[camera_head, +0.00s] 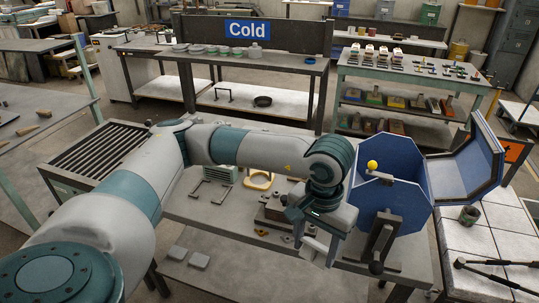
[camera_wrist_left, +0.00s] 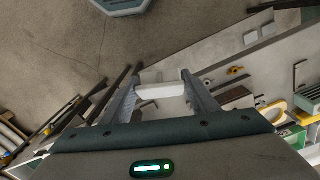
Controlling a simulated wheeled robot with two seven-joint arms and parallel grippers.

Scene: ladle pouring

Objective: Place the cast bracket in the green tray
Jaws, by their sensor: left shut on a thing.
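My left gripper (camera_head: 318,248) points down over the front of the grey workbench, left of the blue octagonal vessel. In the left wrist view its two fingers (camera_wrist_left: 158,95) are shut on a pale, bar-shaped piece (camera_wrist_left: 160,91). The piece is held across the fingers. Its full shape is hidden, so I cannot tell for sure that it is the cast bracket. A green ribbed box (camera_head: 220,174) stands on the bench behind my left forearm, partly covered; I cannot tell whether it is the green tray. My right gripper is not in view.
The blue vessel (camera_head: 388,203) with a crank stands right of my gripper. A yellow ring (camera_head: 260,181) and small dark parts lie on the workbench (camera_head: 200,212). A tiled table (camera_head: 500,243) is at the right.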

